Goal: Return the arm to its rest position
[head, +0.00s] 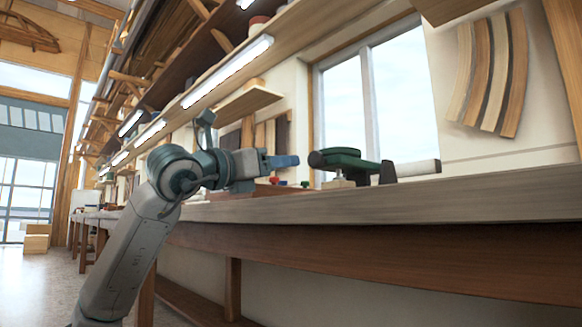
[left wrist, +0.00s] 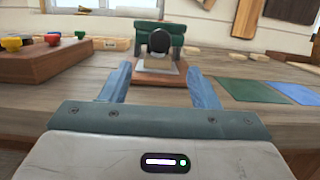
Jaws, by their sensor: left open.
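My right gripper is in neither view.
The wooden bench (head: 430,208) runs along the wall under a window. A wooden block with coloured knobs (left wrist: 45,62) stands left of the gripper. Green and blue sheets (left wrist: 250,91) lie to the right. A lit shelf (head: 250,55) hangs above the arm.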

